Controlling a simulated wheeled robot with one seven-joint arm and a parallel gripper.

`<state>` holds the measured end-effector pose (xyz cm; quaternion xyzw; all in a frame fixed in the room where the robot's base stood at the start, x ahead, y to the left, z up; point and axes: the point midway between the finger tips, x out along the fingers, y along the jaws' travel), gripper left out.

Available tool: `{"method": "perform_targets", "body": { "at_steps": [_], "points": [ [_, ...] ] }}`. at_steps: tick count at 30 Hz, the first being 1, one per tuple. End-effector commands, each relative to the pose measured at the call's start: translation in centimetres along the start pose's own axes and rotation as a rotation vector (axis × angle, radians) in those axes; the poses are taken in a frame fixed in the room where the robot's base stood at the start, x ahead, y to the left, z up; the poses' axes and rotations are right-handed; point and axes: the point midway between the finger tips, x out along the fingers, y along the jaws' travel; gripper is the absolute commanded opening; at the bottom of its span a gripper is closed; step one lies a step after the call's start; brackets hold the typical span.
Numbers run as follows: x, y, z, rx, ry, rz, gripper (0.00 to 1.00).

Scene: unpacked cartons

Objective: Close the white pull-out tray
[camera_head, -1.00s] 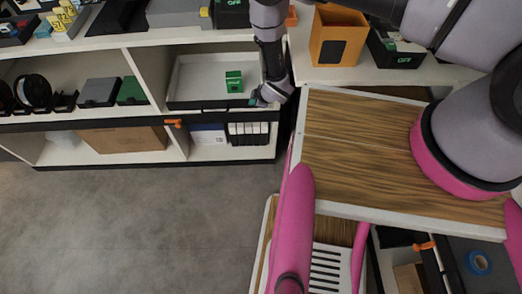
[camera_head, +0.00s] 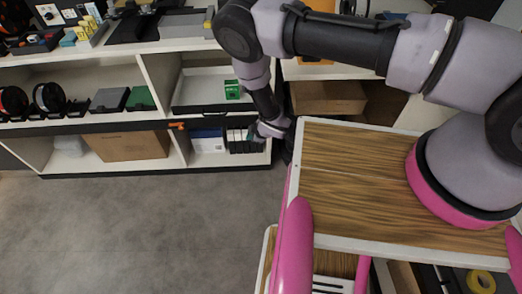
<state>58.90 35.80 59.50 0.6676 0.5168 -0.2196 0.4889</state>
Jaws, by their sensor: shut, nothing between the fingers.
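The white pull-out tray (camera_head: 203,80) is in the upper right bay of the shelf unit at the back, with a dark front edge. Its white inside shows, so it stands at least partly out; how far I cannot tell. A small green box (camera_head: 232,90) stands inside it near the right end. My gripper (camera_head: 254,132) is shut and empty, below the tray's front right corner and before the lower bay. It looks apart from the tray front, and my forearm hides the tray's right end.
Black binders (camera_head: 236,141) and white boxes (camera_head: 207,141) fill the lower bay. A carton (camera_head: 133,146) lies to their left. An orange clip (camera_head: 177,126) sticks out on the shelf edge. An open carton (camera_head: 328,97) stands right of my arm. The grey floor (camera_head: 150,225) in front is clear.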

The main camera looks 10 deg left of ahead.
Motion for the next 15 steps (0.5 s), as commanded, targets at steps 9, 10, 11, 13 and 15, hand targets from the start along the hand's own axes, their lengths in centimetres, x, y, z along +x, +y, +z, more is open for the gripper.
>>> {"method": "perform_targets", "body": {
  "at_steps": [9,10,11,13,15],
  "points": [
    [-2.2,-4.2,0.0,0.001,-0.002,-0.003,0.00],
    [-2.8,-3.9,0.0,0.003,-0.001,0.000,0.00],
    [-3.5,-3.9,0.0,0.003,-0.002,0.000,0.00],
    [-4.8,-3.9,0.0,0.002,-0.001,0.000,0.00],
    [-6.2,-3.9,0.0,0.003,-0.001,0.000,0.00]
  ]
}}
